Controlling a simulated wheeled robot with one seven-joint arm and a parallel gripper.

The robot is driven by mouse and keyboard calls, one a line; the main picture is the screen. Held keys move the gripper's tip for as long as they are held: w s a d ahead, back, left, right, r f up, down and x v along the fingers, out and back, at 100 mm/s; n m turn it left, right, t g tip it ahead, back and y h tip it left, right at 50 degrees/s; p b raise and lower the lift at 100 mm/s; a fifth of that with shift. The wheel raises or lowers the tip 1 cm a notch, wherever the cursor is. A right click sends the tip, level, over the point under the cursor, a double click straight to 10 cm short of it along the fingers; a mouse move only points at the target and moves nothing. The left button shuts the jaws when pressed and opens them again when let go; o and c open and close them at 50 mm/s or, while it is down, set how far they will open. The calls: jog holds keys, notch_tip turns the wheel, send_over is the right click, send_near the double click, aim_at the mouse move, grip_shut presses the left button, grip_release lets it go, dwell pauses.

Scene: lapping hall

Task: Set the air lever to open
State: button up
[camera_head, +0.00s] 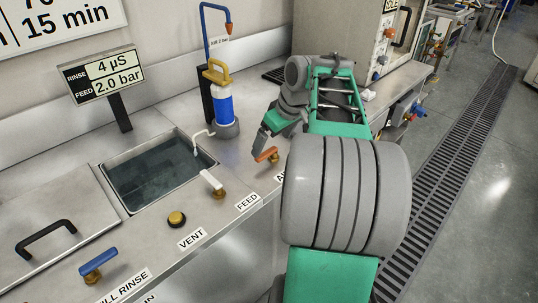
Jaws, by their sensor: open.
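The air lever is a short orange handle (266,154) on a brass fitting at the front edge of the steel bench, left of my arm. Its label shows only its first letters; the rest is hidden behind my arm. My gripper (270,138) is open, pointing down just above and behind the orange handle. One dark fingertip shows close to the handle. I cannot tell whether they touch, and the other finger is not clearly visible.
Left along the bench edge are a white FEED lever (212,181), a brass VENT knob (177,218) and a blue lever (98,260). Behind are a sink basin (150,185), a blue-and-white filter housing (225,105) and a blue pipe (203,30). A floor grating (450,165) runs at the right.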

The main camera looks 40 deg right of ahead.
aim_at(267, 152)
jog(key=x, duration=0.4)
jog(key=shift+w+f+b, duration=0.15)
jog(key=shift+f+b, duration=0.15)
jog(key=shift+f, duration=0.1)
jog(key=shift+c, duration=0.3)
jog(key=c, duration=2)
jog(key=shift+c, duration=0.2)
